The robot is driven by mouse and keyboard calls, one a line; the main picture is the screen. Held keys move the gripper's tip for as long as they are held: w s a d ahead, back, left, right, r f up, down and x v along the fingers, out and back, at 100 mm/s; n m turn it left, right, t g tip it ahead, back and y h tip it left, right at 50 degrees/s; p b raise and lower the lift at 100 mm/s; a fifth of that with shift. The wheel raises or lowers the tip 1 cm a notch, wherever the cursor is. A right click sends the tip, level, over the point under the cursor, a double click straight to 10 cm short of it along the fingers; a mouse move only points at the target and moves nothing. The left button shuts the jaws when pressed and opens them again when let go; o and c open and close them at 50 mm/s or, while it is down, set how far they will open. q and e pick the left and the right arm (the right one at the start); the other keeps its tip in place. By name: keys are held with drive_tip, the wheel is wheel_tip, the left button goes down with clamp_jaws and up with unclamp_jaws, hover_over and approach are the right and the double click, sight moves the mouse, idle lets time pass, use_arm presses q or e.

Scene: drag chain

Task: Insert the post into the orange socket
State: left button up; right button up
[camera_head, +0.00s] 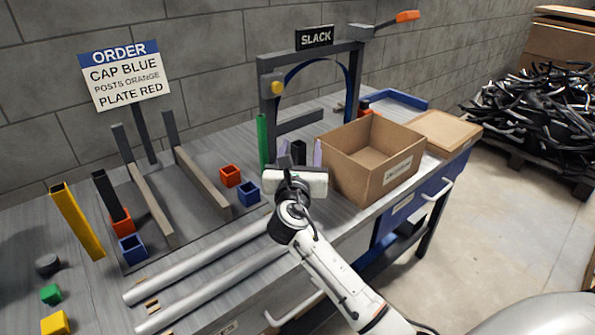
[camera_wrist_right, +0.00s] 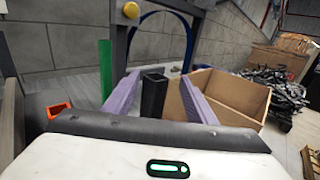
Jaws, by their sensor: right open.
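A black square post (camera_head: 299,152) stands upright by the frame, between the spread purple fingers of my right gripper (camera_head: 301,158). The wrist view also shows this post (camera_wrist_right: 153,97) between the fingers, with a gap on each side; its lower end is hidden behind the gripper body. An empty orange socket (camera_head: 230,175) sits on the grey fixture plate, left of the gripper; part of it shows in the wrist view (camera_wrist_right: 59,110). A second orange socket (camera_head: 121,222) at the left holds another black post (camera_head: 108,194). My left gripper is out of view.
Blue sockets (camera_head: 248,194) (camera_head: 132,248) stand beside the orange ones. A green post (camera_head: 262,140) is close left of the gripper and an open cardboard box (camera_head: 372,178) close right. Uprights and rails (camera_head: 202,182) border the fixture. A yellow post (camera_head: 77,222) stands far left.

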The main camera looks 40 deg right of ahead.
drive_tip(key=x, duration=0.5)
drive_tip(key=shift+w+a, duration=0.15)
drive_tip(key=shift+w, duration=0.2)
clamp_jaws()
